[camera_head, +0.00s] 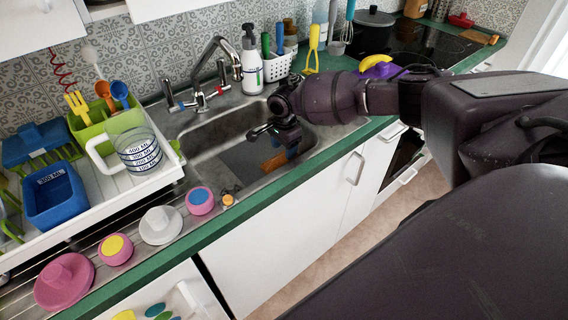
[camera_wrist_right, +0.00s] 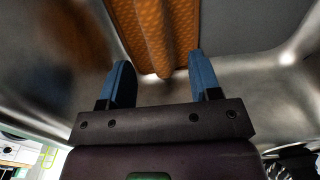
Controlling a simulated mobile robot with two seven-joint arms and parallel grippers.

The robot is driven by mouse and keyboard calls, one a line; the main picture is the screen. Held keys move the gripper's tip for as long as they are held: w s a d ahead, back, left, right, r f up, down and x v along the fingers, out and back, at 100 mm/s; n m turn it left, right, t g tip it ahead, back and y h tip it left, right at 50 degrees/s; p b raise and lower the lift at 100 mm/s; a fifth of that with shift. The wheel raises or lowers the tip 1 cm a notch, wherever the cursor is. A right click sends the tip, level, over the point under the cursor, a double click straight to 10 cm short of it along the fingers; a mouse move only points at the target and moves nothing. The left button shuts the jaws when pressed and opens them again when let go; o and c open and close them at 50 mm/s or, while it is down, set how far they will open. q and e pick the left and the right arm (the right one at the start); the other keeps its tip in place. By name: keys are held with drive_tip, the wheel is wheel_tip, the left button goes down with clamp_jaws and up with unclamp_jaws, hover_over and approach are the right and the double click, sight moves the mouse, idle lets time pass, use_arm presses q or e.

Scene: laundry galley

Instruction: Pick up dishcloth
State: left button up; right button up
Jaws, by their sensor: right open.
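The dishcloth (camera_head: 272,162) is orange and lies in the steel sink (camera_head: 211,150), partly hidden behind my right gripper. In the right wrist view the dishcloth (camera_wrist_right: 158,35) is a folded, quilted orange strip, and its near end shows between the fingertips. My right gripper (camera_head: 284,151) reaches down into the sink, just over the cloth. In the right wrist view the right gripper (camera_wrist_right: 162,72) has its two blue fingers wide apart, with nothing clamped. Whether a finger touches the cloth cannot be told. My left gripper is out of view.
The sink walls and the tap (camera_head: 205,85) stand close around my right gripper. A soap bottle (camera_head: 251,62) and a white utensil basket (camera_head: 278,67) are behind it. A white drying rack (camera_head: 110,190) with a measuring jug (camera_head: 137,150) is on the left.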

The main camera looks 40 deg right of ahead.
drive_tip(key=shift+f+b, duration=0.45)
drive_tip(key=shift+f, duration=1.95)
drive_tip(key=c, duration=1)
